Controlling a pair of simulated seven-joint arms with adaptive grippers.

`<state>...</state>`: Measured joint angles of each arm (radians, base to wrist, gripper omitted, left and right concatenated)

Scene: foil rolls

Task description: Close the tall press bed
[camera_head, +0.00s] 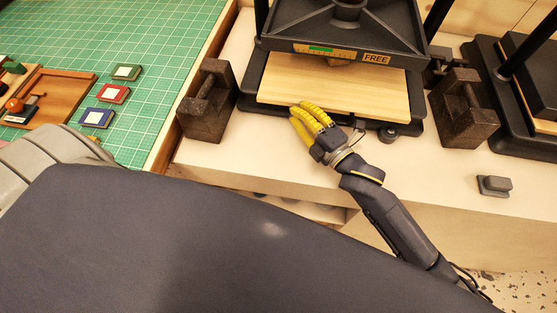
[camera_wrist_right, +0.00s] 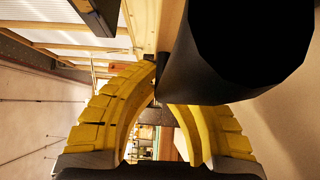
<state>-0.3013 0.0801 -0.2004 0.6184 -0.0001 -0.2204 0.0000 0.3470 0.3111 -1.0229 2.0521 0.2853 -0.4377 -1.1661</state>
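A black press (camera_head: 345,30) stands at the top middle of the head view, with a "FREE" label on its upper plate. Its pale wooden bed (camera_head: 375,98) sticks out toward me from under that plate. A small dark knob (camera_head: 387,132) shows at the bed's front right. My right gripper (camera_head: 305,112) has its yellow fingertips at the bed's front edge; I cannot tell whether they touch. In the right wrist view the yellow fingers (camera_wrist_right: 155,90) arch toward each other, and a black round part (camera_wrist_right: 240,45) hides one tip. My left gripper is out of view.
Dark iron weights stand left (camera_head: 207,105) and right (camera_head: 465,110) of the press. Another black press (camera_head: 530,75) is at the right edge. A small grey block (camera_head: 494,186) lies on the pale bench. A green cutting mat (camera_head: 150,50) with small framed tiles is at left.

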